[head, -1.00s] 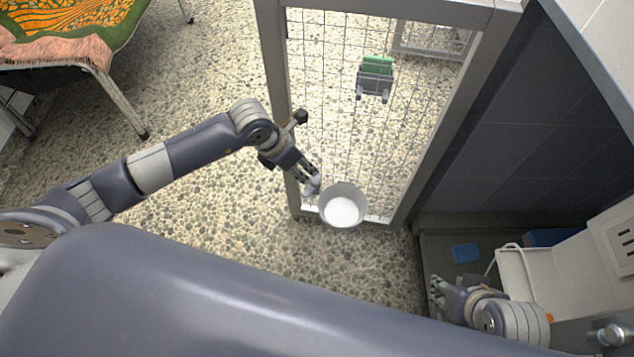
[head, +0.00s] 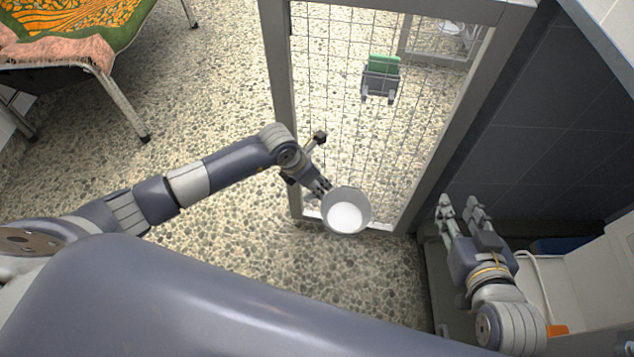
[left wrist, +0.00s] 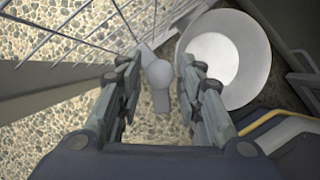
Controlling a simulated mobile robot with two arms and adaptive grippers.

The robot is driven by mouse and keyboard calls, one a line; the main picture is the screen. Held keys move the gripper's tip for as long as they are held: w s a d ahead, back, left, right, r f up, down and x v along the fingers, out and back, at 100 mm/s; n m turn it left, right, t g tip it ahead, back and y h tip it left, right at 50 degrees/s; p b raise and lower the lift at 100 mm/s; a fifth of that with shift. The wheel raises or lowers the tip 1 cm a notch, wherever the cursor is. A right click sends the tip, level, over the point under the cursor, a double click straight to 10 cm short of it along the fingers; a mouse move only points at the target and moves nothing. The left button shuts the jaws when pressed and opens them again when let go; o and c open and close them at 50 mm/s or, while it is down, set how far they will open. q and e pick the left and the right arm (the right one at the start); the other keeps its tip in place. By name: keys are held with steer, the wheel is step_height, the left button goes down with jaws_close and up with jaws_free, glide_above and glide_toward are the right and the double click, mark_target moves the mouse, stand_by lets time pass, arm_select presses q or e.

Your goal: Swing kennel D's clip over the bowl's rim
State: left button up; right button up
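A round metal bowl (head: 346,212) with a white inside is at the bottom of the wire-mesh gate (head: 273,75). The bowl also shows at the upper right in the left wrist view (left wrist: 252,88). My left gripper (head: 323,186) is just left of the bowl's rim. In the left wrist view its two fingers (left wrist: 158,68) are apart, with the pale knobbed clip (left wrist: 158,74) between them. The clip is beside the bowl's rim; whether a finger touches it I cannot tell. My right gripper (head: 460,204) is at the lower right, fingers apart and empty.
A grey holder (head: 380,82) with a green piece is at the mesh. A dark tiled wall (head: 530,140) and a pale case (head: 590,280) stand on the right. A cot with a patterned towel (head: 70,35) is at upper left. The pebbled floor between is clear.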

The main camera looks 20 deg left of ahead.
arm_select(q)
steer(key=shift+w+d+f, duration=0.1)
steer(key=shift+w+f, duration=0.05)
steer(key=shift+f, duration=0.25)
arm_select(e)
steer(key=shift+w+a+r+t, duration=0.15)
steer(key=shift+w+r+t, duration=0.25)
steer(key=shift+r, duration=0.25)
arm_select(q)
steer(key=shift+c, duration=0.5)
steer(key=c, duration=0.7)
arm_select(e)
steer(key=shift+s+f, duration=0.1)
